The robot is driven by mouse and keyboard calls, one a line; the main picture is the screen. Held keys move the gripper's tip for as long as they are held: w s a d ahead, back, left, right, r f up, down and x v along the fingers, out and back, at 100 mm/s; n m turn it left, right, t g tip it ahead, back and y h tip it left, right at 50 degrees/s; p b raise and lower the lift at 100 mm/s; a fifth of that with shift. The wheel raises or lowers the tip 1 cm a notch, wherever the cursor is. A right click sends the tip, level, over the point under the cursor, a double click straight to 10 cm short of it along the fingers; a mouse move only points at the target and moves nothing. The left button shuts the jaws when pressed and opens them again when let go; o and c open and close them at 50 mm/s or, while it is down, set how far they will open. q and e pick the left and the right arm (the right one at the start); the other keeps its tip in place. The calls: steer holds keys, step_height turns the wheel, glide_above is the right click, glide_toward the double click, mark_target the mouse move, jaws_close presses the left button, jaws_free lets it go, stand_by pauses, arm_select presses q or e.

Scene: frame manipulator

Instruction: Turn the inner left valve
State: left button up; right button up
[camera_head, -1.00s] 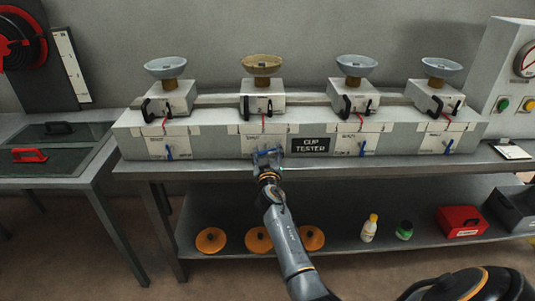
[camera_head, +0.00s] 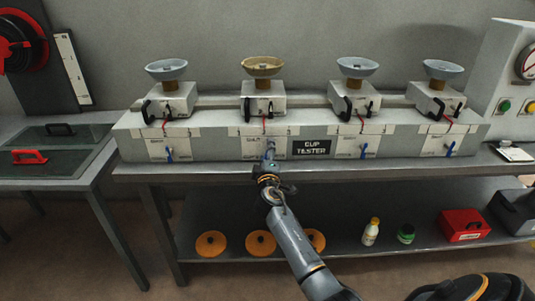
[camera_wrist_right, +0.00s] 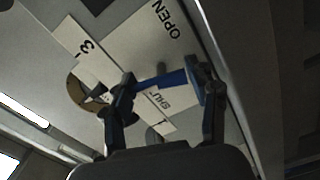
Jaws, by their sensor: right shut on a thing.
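The inner left valve is a blue lever (camera_wrist_right: 172,80) on the white label plate of the second station from the left. In the right wrist view it lies across the gap between my fingers, between the printed words OPEN and SHUT. My right gripper (camera_head: 269,151) is at the front of that station in the head view and mostly hides the lever there. In the wrist view its dark fingers (camera_wrist_right: 163,92) are shut on the lever. The station carries a tan bowl (camera_head: 262,66) on top. My left gripper is not in view.
Blue levers of the other stations show at the outer left (camera_head: 169,155), inner right (camera_head: 363,151) and outer right (camera_head: 450,149). A CUP TESTER sign (camera_head: 311,147) is just right of my gripper. The bench edge (camera_head: 400,165) runs below. Orange discs (camera_head: 260,243) lie on the lower shelf.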

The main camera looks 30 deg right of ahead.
steer(key=shift+r+n, duration=0.1)
steer(key=shift+n, duration=1.5)
